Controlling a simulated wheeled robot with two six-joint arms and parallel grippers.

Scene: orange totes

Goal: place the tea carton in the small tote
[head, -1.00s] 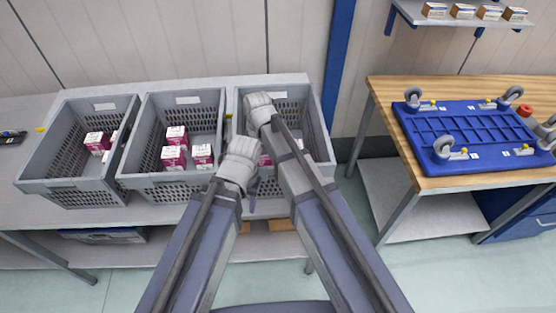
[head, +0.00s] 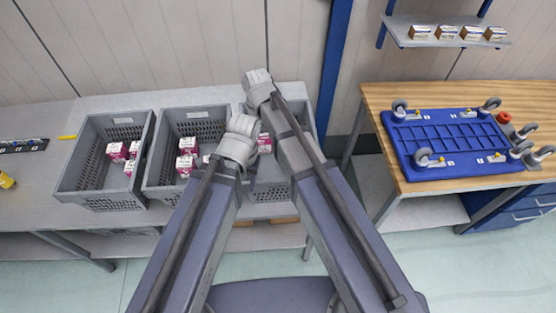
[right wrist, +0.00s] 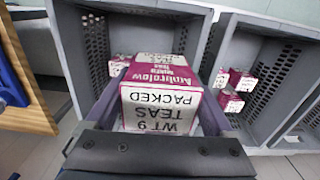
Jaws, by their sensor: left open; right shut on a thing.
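My right gripper (right wrist: 155,120) is shut on the tea carton (right wrist: 160,95), a pink-and-white box with "PACKED TEAS" on its label. In the right wrist view the carton is in front of a grey tote (right wrist: 75,55); I cannot tell its height. In the head view my right gripper (head: 258,85) is at the right tote (head: 272,188), and the carton in it cannot be made out. No tote stands out as small.
The left tote (head: 72,180) and middle tote (head: 163,193) hold pink-and-white cartons. A wooden table (head: 375,98) with a blue wheeled frame (head: 450,137) stands right. A shelf (head: 430,42) with small boxes hangs above.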

